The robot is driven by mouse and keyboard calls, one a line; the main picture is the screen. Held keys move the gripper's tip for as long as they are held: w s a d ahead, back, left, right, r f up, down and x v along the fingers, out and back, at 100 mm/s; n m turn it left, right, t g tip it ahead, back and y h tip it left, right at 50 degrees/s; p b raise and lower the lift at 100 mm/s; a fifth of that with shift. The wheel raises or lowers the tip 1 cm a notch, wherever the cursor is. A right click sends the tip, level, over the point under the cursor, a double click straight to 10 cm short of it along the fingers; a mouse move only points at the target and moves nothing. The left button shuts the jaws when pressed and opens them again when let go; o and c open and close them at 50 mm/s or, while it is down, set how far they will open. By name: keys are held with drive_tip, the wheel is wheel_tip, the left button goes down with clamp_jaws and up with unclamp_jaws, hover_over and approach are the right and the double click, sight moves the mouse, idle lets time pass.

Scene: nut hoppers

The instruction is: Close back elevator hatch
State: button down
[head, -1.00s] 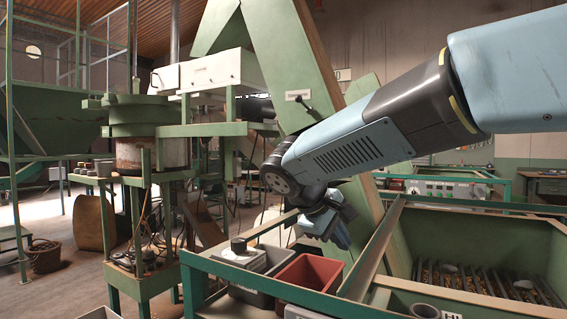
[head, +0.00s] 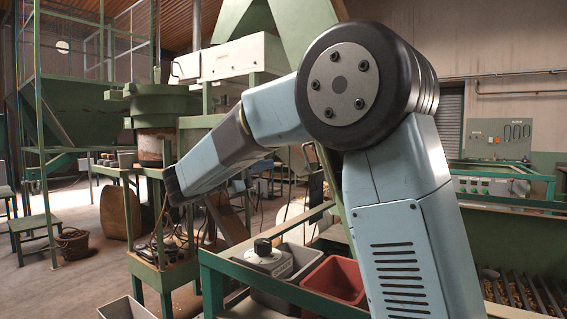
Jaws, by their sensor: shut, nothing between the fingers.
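The green elevator casing (head: 285,14) slopes down at top centre in the head view. Most of its lower front is behind my arm. The hatch cannot be made out, and the small black handle seen earlier on the casing is hidden. My arm crosses the middle of the view, with its large round joint in front of the casing and its forearm reaching down to the left. The forearm ends in a dark wrist part in front of the machinery at left. My gripper's fingers do not show beyond it.
A green bench frame (head: 236,270) at the front holds a grey bin (head: 293,262), a red bin (head: 338,278) and a grey device with a black knob (head: 265,252). A green drum machine (head: 152,108) stands at left. A slatted hopper (head: 520,292) is at lower right. The floor at left is mostly open.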

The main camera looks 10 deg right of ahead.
approach(306, 155)
drive_tip(key=d, duration=0.5)
drive_tip(key=d+r, duration=0.1)
drive_tip(key=s+d+r, duration=0.1)
drive_tip(key=shift+d, duration=0.3)
drive_tip(key=shift+s, duration=0.1)
